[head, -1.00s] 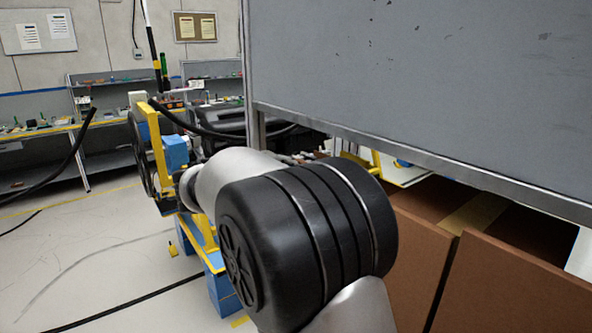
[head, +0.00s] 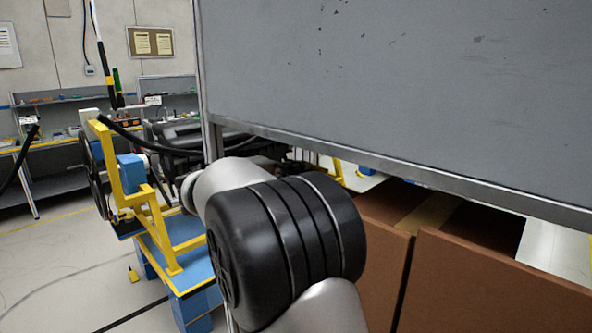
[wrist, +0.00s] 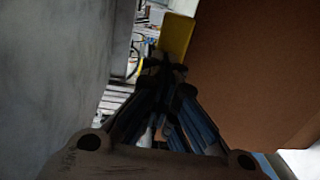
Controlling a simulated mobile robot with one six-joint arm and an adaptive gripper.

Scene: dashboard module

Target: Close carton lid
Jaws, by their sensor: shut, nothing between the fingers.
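The brown carton (head: 500,291) is at the lower right in the head view, partly behind a grey panel. Two brown front flaps stand up side by side with a narrow gap between them. Behind them is a dark brown surface with a tan strip (head: 428,212). A large brown board (wrist: 250,75), apparently part of the carton, fills the right of the wrist view. My gripper (wrist: 167,66) is shut and empty in the wrist view, its fingertips just left of this board; I cannot tell whether they touch. In the head view my gripper is hidden, and my arm fills the middle.
The grey panel (head: 400,80) overhangs the carton; a grey surface (wrist: 50,80) is close on the left in the wrist view. A yellow and blue stand (head: 165,235) is left of my arm. Workbenches (head: 60,150) are behind.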

